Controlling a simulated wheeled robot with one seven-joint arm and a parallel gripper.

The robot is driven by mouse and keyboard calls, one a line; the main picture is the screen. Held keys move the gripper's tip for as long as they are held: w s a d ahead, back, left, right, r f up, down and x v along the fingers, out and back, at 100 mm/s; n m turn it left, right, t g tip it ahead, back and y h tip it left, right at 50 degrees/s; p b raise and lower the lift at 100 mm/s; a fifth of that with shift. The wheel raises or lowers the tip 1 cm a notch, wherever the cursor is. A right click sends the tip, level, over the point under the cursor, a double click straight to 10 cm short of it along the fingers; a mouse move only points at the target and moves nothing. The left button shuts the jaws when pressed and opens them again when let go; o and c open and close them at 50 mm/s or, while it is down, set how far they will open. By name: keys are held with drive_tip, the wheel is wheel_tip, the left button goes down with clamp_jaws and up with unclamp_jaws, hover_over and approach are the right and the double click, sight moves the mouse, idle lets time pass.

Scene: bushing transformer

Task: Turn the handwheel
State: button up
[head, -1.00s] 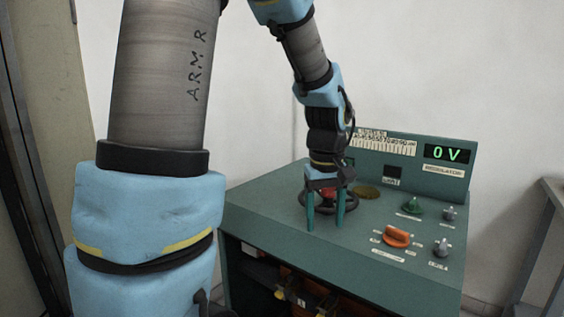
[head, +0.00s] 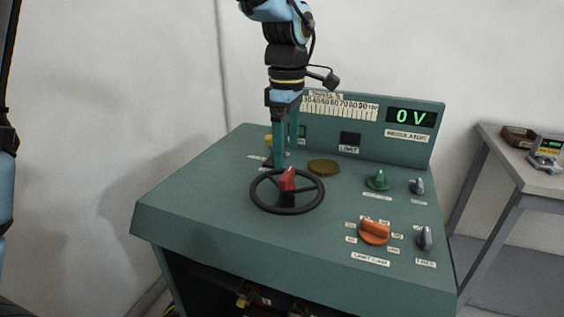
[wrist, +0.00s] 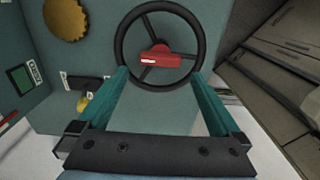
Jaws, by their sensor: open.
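The handwheel (head: 290,210) is a black spoked ring with a red centre piece (head: 288,179), on the sloping top of the green console. My gripper (head: 286,156) points down, open and empty, just behind the wheel's far edge in the head view. In the wrist view, the handwheel (wrist: 202,45) lies ahead at the top, its red bar (wrist: 160,58) in full sight. The fingers there reach up to either side of the wheel's lower rim. I cannot tell whether they touch it. A digital display (head: 411,117) reads 0 V.
An orange knob (head: 374,233), a green knob (head: 379,180) and grey knobs (head: 425,238) stand to the right on the console (head: 210,215). A side table (head: 500,150) stands at the right.

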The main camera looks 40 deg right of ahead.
sight(287, 173)
drive_tip(key=shift+f+p, duration=0.5)
drive_tip(key=shift+f, duration=2.25)
drive_tip(key=shift+c, duration=0.4)
drive_tip(key=shift+s, duration=0.1)
clamp_jaws()
